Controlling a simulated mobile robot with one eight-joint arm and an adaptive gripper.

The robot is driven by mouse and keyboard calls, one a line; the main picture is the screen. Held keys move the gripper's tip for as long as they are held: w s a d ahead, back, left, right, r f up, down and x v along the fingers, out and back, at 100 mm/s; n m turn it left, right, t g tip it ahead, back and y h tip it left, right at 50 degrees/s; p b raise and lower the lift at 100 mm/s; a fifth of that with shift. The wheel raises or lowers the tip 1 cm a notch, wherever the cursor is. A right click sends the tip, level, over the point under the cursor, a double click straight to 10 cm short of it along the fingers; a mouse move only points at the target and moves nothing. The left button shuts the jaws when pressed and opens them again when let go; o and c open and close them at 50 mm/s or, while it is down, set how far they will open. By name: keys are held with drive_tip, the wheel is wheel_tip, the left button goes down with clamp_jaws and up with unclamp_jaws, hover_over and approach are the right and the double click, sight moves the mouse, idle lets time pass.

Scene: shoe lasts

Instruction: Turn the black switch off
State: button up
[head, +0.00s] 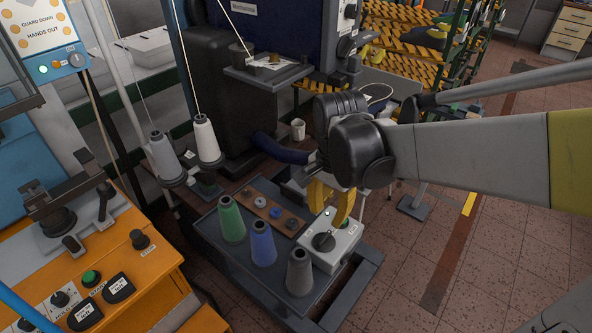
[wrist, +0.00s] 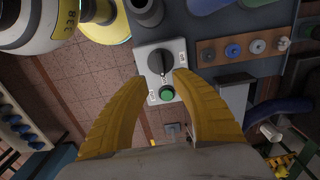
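A black rotary switch (head: 323,241) sits on top of a light grey control box (head: 345,243) on the low dark table. In the wrist view the black switch (wrist: 159,62) shows between and beyond my fingertips, with a green button or lamp (wrist: 167,93) on the box nearer to me. My gripper (head: 331,209) has yellow fingers spread apart above the box. In the wrist view my gripper (wrist: 161,80) is open, with nothing between its fingers; they appear apart from the switch.
Green (head: 231,219), blue (head: 262,244) and grey (head: 299,272) thread cones stand left of the box. A brown strip with several discs (head: 268,209) lies behind them. An orange machine (head: 130,255) with other black knobs is at left. Tiled floor is clear at right.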

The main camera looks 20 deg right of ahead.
sight(325, 237)
wheel_tip(325, 237, down, 10)
drive_tip(key=b, duration=0.4)
drive_tip(key=shift+r, duration=0.15)
drive_tip(key=shift+c, duration=0.5)
clamp_jaws()
